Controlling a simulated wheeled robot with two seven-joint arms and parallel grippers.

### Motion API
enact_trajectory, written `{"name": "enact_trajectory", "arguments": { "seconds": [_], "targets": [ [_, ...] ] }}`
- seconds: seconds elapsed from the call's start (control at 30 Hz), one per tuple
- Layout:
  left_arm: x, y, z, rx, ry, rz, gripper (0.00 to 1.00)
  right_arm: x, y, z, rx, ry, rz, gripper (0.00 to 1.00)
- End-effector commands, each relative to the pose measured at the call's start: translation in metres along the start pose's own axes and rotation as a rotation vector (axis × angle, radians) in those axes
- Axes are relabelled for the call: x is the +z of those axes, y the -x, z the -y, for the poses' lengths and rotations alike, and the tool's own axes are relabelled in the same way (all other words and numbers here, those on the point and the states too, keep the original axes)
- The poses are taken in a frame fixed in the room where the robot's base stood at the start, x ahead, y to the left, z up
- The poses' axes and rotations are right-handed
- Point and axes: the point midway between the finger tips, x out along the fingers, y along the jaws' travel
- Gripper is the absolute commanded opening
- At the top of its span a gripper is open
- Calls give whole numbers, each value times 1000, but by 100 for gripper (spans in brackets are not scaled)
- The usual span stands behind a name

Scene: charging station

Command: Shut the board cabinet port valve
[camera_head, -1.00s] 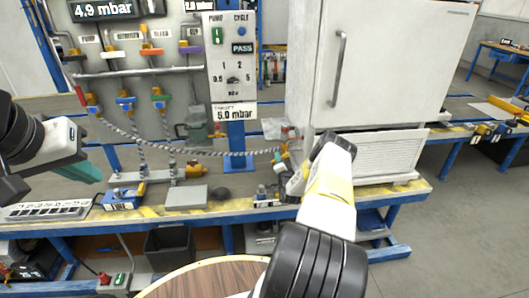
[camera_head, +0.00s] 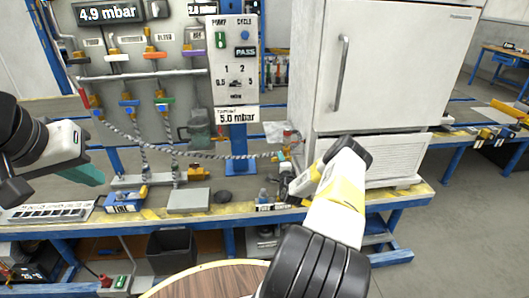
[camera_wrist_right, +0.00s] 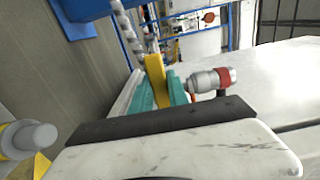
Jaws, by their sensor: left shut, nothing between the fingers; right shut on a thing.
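The board cabinet port valve shows in the right wrist view as a yellow lever handle (camera_wrist_right: 154,72). My right gripper (camera_wrist_right: 160,92) has its teal fingers on both sides of this handle and is shut on it. A metal fitting with a red ring (camera_wrist_right: 212,80) sits just right of the fingers. In the head view the yellow valve (camera_head: 282,156) is small, at the hose end by the white cabinet (camera_head: 385,70). My right wrist partly hides that spot. My left gripper (camera_head: 82,173) is shut and empty above the left end of the bench.
A braided hose (camera_head: 220,156) runs from the valve board (camera_head: 150,95) to the cabinet. A grey plate (camera_head: 188,201), a blue box (camera_head: 124,201) and a yellow fitting (camera_head: 197,173) are on the bench. A round wooden top (camera_head: 205,281) is at the front.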

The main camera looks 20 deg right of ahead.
Motion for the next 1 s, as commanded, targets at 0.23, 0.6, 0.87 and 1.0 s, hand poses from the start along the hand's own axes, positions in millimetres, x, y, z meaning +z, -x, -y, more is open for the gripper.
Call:
{"name": "enact_trajectory", "arguments": {
  "seconds": [0.23,0.6,0.87,1.0],
  "targets": [
    [0,0,0,0,0,0,0,-1,0,0,0,-7,-3,0],
    [0,0,0,0,0,0,0,0,0,0,0,-5,-2,42],
    [0,0,0,0,0,0,0,0,8,0,2,-5,-1,42],
    [0,0,0,0,0,0,0,-1,30,-1,3,-6,-2,42]
  ]
}}
